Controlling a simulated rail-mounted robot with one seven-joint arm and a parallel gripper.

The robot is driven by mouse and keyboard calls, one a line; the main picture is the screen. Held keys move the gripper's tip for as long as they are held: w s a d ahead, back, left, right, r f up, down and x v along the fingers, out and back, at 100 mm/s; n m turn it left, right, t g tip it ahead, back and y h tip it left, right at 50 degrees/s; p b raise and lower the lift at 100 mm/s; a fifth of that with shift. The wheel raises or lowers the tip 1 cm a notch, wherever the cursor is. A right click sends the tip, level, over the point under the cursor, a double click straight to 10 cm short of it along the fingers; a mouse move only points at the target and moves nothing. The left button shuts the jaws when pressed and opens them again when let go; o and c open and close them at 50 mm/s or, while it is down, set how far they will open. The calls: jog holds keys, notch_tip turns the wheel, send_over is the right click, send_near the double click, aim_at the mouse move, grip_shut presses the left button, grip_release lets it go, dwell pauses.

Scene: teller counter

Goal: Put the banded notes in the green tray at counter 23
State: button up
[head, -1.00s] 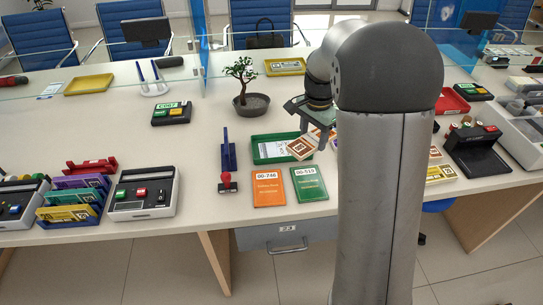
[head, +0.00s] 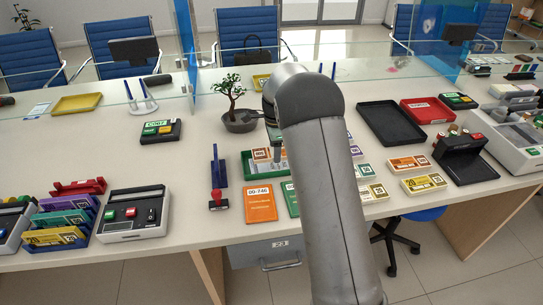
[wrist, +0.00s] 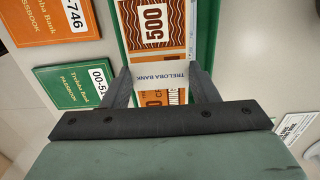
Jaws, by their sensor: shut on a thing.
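The green tray (head: 247,165) lies on the counter behind the passbooks, partly hidden by my arm. Its green rim (wrist: 205,38) also shows in the wrist view. In the wrist view the banded notes (wrist: 155,30) lie lengthwise between the tray's green sides. My gripper (wrist: 163,80) is shut on the bundle at its band, one finger on each side. I cannot tell whether the bundle touches the tray floor. The 23 sign (head: 281,244) is on the drawer below.
An orange passbook (head: 260,203) and a green passbook (head: 291,198) lie in front of the tray. A red stamp (head: 217,200) stands left, a potted plant (head: 238,115) behind. More note bundles (head: 408,163) and a black tray (head: 390,124) lie right.

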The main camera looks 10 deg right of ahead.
aim_at(272, 164)
jog(key=shift+w+a+f, duration=0.25)
jog(key=shift+w+f, duration=0.05)
jog(key=shift+f, duration=0.15)
jog(key=shift+w+a+f, duration=0.1)
jog(key=shift+a+f, duration=0.05)
jog(key=shift+f, duration=0.85)
jog(key=shift+w+a+f, duration=0.1)
jog(key=shift+f, duration=0.85)
jog(key=o, duration=1.1)
jog(key=shift+r, duration=0.1)
